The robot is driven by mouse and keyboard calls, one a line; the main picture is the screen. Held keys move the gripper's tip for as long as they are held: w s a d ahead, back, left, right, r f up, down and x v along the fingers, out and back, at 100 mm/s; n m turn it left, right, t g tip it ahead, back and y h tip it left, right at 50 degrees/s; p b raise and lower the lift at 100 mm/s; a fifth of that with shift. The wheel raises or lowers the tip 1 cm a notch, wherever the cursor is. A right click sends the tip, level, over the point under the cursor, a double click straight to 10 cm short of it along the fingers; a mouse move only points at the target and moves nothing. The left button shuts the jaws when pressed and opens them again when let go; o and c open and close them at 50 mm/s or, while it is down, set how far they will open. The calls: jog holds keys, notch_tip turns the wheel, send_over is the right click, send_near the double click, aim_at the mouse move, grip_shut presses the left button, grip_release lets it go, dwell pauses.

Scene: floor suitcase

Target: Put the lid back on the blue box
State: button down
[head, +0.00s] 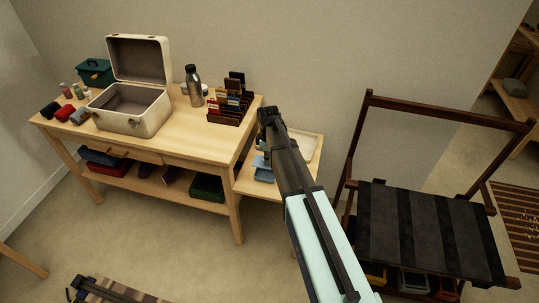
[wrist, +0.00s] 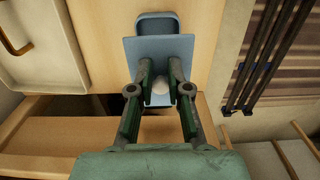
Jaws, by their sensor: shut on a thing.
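The blue lid (wrist: 142,52) is a flat square plate with a pale round knob (wrist: 160,88). In the wrist view my gripper (wrist: 160,76) is shut on the knob, with a finger on each side. The blue box (wrist: 157,20) shows beyond the lid's far edge on the wooden side table; the lid hides the rest of it. I cannot tell whether lid and box touch. In the head view my arm covers much of this spot, and only light-blue parts (head: 263,176) show to its left.
A cream tray (wrist: 45,75) lies left of the lid on the side table (head: 250,187). The larger table at left holds an open cream case (head: 125,118), a steel bottle (head: 194,88) and a card rack (head: 230,106).

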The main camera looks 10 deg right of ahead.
jog(key=shift+w+f, duration=0.1)
jog(key=shift+w, duration=0.1)
jog(key=shift+s+d+f+b, duration=0.15)
jog(key=shift+f+b, duration=1.35)
jog(key=shift+f, duration=1.5)
jog(key=shift+f+p, duration=0.15)
jog(key=shift+p, duration=0.15)
dwell(0.8)
jog(key=c, duration=0.6)
grip_release()
